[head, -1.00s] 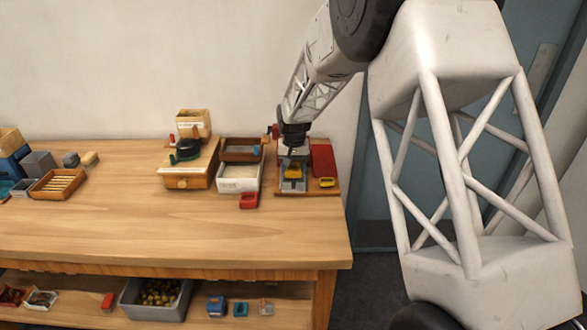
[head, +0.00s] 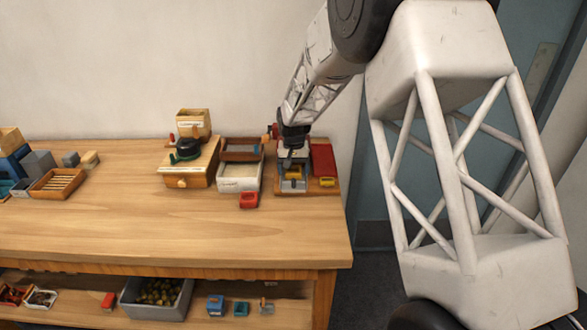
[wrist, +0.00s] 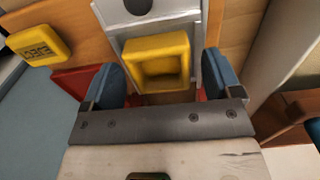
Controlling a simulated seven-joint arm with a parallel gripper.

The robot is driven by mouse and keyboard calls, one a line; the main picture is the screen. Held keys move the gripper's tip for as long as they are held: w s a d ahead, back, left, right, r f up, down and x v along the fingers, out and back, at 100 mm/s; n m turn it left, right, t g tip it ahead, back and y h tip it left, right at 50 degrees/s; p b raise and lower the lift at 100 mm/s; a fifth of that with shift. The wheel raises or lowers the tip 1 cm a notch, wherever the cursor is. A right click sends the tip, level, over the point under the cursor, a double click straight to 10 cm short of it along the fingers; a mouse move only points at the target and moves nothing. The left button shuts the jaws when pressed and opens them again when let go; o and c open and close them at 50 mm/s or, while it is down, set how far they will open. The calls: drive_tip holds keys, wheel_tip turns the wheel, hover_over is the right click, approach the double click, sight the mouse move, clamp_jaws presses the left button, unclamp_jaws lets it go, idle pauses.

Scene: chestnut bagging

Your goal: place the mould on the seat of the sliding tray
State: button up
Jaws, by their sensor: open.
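The mould is a yellow, hollow rectangular frame (wrist: 157,62), seen near the top middle of the wrist view. It also shows in the head view (head: 293,174), partly hidden by my arm. It sits at the near end of the grey metal sliding tray (wrist: 150,18); the tray also shows in the head view (head: 293,187). My gripper (wrist: 160,80) is open, its two blue fingertips on either side of the mould's lower part with visible gaps. Whether the mould lies fully flat in the seat is hidden.
A yellow lettered block (wrist: 38,45) lies to the side on the wooden base, near a red block (head: 322,160). A white-walled box (head: 239,178) and a small red piece (head: 249,200) stand to the left. The front of the table (head: 190,230) is clear.

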sight(293, 169)
wheel_tip(293, 169, up, 12)
drive_tip(key=shift+r, duration=0.15)
idle(0.7)
idle(0.7)
drive_tip(key=s+d+r, duration=0.4)
drive_tip(key=s, duration=0.4)
drive_tip(key=s+d+r+t, duration=0.1)
drive_tip(key=s+d+r, duration=0.3)
drive_tip(key=s, duration=0.3)
drive_tip(key=s+d+r, duration=0.4)
drive_tip(key=s, duration=0.4)
drive_tip(key=s+d+f, duration=0.1)
drive_tip(key=s+d, duration=0.2)
drive_tip(key=s, duration=1.1)
drive_tip(key=s+d+f+t, duration=0.1)
drive_tip(key=s+d+f, duration=0.1)
drive_tip(key=s, duration=1.2)
drive_tip(key=shift+d+t, duration=0.3)
drive_tip(key=shift+d, duration=0.4)
